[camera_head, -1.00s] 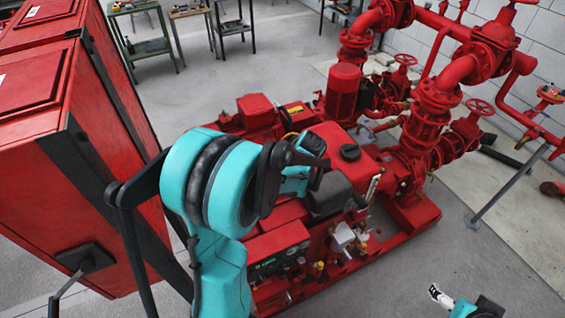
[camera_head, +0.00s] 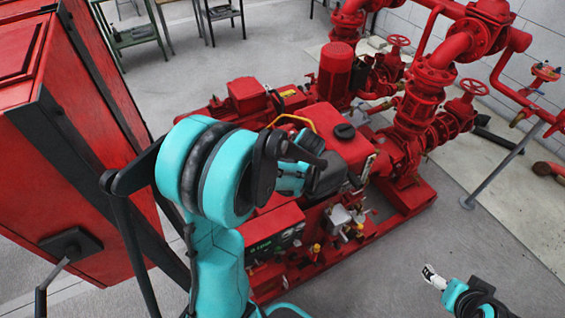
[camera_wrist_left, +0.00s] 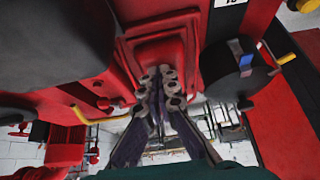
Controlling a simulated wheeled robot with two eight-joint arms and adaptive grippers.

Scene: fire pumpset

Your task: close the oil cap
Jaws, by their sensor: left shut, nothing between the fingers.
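A dark round cap (camera_head: 345,131) sits on top of the red tank (camera_head: 336,146) of the pumpset in the head view. It may be the oil cap; I cannot tell whether it is fully seated. My left gripper (camera_wrist_left: 164,80) is shut and empty in the left wrist view, its fingertips in front of a red raised housing (camera_wrist_left: 160,45). I cannot tell whether they touch it. In the head view my left arm largely hides that gripper, left of the cap. My right gripper (camera_head: 433,277) is at the lower right, over the floor, away from the pumpset; its jaw opening is unclear.
A red cabinet (camera_head: 110,130) stands close on the left. Red pipes and valves (camera_head: 425,90) rise behind the pumpset. The left wrist view shows a black cylinder with a blue patch (camera_wrist_left: 238,70) beside the gripper and a yellow bar (camera_wrist_left: 95,118).

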